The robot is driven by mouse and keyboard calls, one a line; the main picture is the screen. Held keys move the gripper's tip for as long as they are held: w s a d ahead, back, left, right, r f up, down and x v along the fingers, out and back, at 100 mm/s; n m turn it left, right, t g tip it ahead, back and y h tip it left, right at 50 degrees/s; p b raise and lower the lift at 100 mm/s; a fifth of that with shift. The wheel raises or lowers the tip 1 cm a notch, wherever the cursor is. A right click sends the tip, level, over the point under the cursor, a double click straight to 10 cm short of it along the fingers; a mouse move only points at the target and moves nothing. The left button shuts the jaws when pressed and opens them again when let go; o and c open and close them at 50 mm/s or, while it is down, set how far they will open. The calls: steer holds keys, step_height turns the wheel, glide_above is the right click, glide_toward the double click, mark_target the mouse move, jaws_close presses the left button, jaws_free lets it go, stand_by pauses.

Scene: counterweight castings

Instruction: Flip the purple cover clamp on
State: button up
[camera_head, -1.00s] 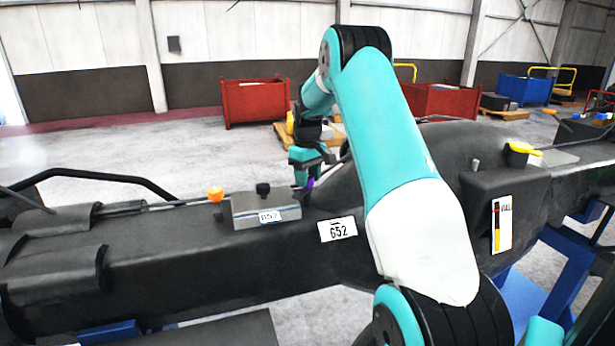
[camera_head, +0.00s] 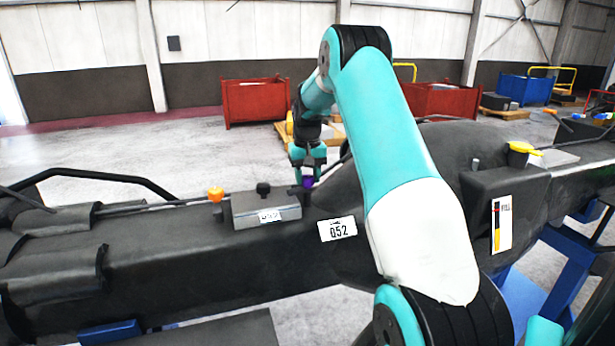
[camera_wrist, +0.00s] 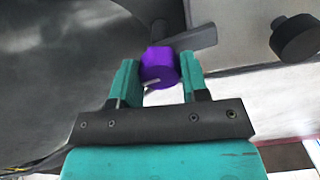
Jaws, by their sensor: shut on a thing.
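The purple cover clamp (camera_wrist: 158,66) is a small purple knob with a grey lever tab beside it in the wrist view. My gripper (camera_wrist: 160,82) has its teal fingers on either side of the purple knob and is shut on it. In the head view my gripper (camera_head: 307,176) points down at the right end of the small grey cover box (camera_head: 266,209), and a little of the purple clamp (camera_head: 308,183) shows between the fingers. The clamp's lower part is hidden there.
A black knob (camera_head: 263,189) stands on the box and an orange knob (camera_head: 216,194) is to its left. A white number plate (camera_head: 337,229) is on the dark casting (camera_head: 190,268). A yellow-handled part (camera_head: 520,148) is on the right. Red bins stand far behind.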

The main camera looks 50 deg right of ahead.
mark_target(307, 177)
steer(key=shift+m, duration=0.6)
steer(key=shift+r, duration=0.1)
steer(key=o, duration=0.9)
step_height(307, 177, up, 17)
steer(key=b, duration=0.3)
steer(key=shift+r, duration=0.15)
